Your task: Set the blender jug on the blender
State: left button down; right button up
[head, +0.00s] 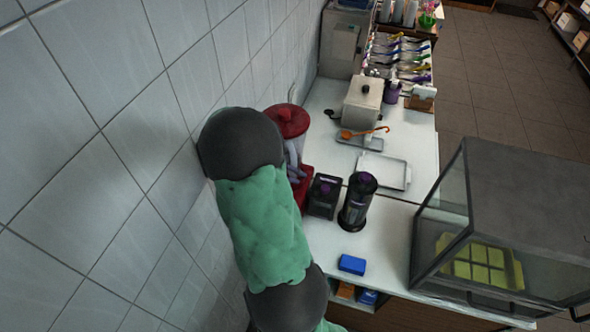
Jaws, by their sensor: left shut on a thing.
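The blender jug (290,119) with its round red lid shows behind my left arm, near the tiled wall. Its lower body is mostly hidden. The red blender base (305,188) shows just below it in the picture, partly covered by my arm. I cannot tell whether jug and base touch. My left gripper (294,160) shows only as a small grey part beside the jug and is shut on it; its fingertips are mostly hidden. My right gripper is out of view.
A black box-shaped appliance (324,196) and a tall dark cylindrical appliance (358,203) stand close on the right. A blue block (352,264) lies at the counter's front. A glass case (515,215) stands at right. A tray (383,171) lies farther back.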

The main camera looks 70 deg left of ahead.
pick_arm(q)
jog(key=shift+a+f, duration=0.1)
jog(key=shift+f, duration=0.45)
jog(key=shift+b, duration=1.5)
dwell(1.1)
jog(key=shift+f+b, duration=0.6)
jog(key=shift+b, duration=0.2)
dwell(0.5)
jog(key=c, duration=1.3)
grip_release()
jog(key=shift+o, duration=0.2)
